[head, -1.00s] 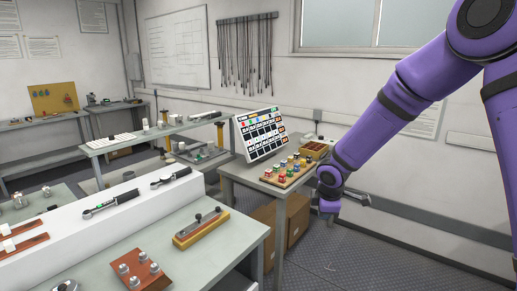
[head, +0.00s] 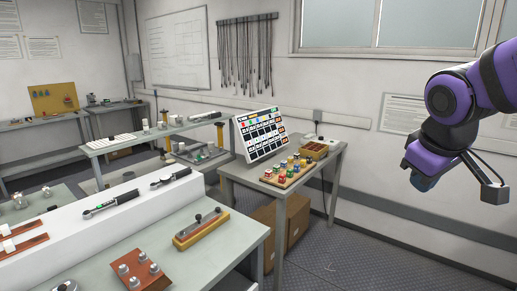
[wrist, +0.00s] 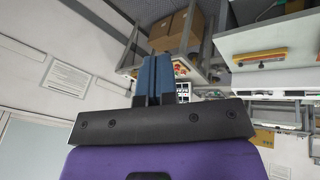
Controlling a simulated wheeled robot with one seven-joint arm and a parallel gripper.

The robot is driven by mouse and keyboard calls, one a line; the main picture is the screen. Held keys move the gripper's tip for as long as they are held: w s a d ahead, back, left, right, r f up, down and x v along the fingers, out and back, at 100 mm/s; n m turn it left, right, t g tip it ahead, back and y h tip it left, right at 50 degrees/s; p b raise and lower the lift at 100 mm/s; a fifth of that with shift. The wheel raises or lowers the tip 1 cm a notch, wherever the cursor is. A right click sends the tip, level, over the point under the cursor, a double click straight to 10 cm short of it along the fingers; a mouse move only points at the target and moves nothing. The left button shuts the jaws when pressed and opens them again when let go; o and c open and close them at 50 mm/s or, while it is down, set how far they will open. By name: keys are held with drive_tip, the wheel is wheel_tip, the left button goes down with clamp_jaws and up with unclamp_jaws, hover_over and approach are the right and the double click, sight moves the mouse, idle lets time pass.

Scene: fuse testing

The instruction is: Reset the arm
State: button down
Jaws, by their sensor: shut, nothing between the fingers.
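My purple arm is raised at the right of the head view, clear of the tables. My gripper (head: 423,182) hangs at its lower end, seen from behind and small there. In the wrist view my gripper (wrist: 153,78) shows two blue fingers side by side, closed together with nothing between them. The wrist view looks back over the room with the scene upside down. No object is touching the gripper.
A small table (head: 334,165) holds a board of coloured fuses (head: 287,172), a wooden box (head: 314,151) and a labelled panel (head: 260,135). Cardboard boxes (head: 265,222) stand beneath. A front workbench (head: 222,236) carries a yellow-based device (head: 201,229). The floor at right is open.

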drive_tip(key=s+r+m+y, duration=0.1)
drive_tip(key=s+m, duration=0.3)
drive_tip(key=s, duration=0.8)
drive_tip(key=shift+s+d+r+m+t+y, duration=0.2)
drive_tip(key=shift+d+r+m+t+y, duration=0.1)
drive_tip(key=shift+r+y, duration=0.15)
